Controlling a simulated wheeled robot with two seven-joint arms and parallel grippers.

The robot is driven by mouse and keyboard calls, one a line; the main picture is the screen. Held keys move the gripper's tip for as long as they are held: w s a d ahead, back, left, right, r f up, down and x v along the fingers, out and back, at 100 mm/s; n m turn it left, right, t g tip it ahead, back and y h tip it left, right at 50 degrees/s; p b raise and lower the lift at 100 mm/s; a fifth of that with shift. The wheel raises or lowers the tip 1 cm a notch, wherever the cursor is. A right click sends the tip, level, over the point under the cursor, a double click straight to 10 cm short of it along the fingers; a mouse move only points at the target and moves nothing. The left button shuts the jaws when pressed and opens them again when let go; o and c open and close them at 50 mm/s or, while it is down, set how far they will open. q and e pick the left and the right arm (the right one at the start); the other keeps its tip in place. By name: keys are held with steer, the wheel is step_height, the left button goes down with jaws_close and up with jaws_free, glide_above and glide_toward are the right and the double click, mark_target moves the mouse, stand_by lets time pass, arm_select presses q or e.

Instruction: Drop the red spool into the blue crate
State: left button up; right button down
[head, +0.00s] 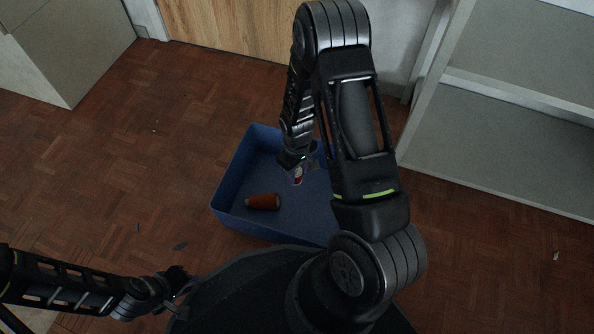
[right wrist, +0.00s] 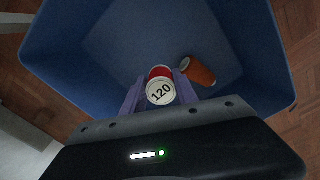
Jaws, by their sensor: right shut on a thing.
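The blue crate (head: 233,178) stands on the floor in front of me, and its inside fills much of the right wrist view (right wrist: 108,50). My right gripper (head: 299,169) points down over the crate. It is shut on the red spool (head: 298,175), which has a white end marked 120 in the right wrist view (right wrist: 161,90). The spool is between the two fingers, over the crate's inside; its height above the crate floor is hard to tell. My left gripper (head: 181,287) is off to the left, outside the crate; its fingers are too small and dark to judge.
A grey shelf unit (head: 500,130) stands at the right and a pale cabinet (head: 75,45) at the upper left. The wooden floor (head: 130,150) left of the crate is mostly clear.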

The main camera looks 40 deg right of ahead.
mark_target(297, 172)
steer(key=shift+f, duration=0.1)
steer(key=c, duration=0.9)
jaws_free()
step_height(297, 172, up, 8)
steer(key=p, duration=0.4)
steer(key=shift+f, duration=0.1)
